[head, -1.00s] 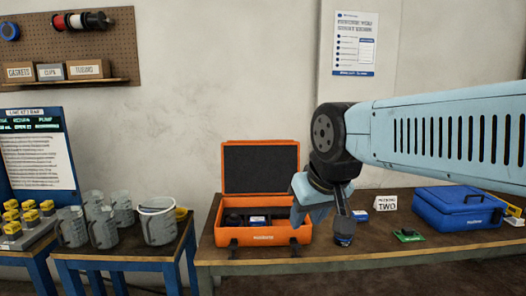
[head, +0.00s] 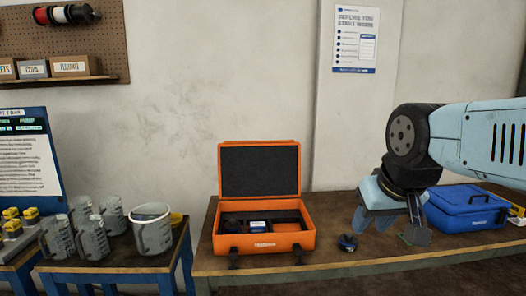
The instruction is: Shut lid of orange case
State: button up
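The orange case (head: 264,243) stands on the bench with its lid (head: 259,169) raised about upright at the back. Its dark inside shows, with dark items and a small white-and-blue labelled piece (head: 258,224) in it. Two dark latches hang at its front. My gripper (head: 394,228) is to the right of the case, clear of it, in front of the blue case. Its fingers point down and look apart, with nothing seen between them.
A small dark-blue item (head: 347,243) lies on the bench (head: 300,263) just right of the orange case. A closed blue case (head: 468,207) stands farther right. The wall above the orange lid is clear.

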aim_at(248, 169)
jog(key=z, duration=0.1)
jog(key=i, duration=1)
jog(key=u, duration=0.15)
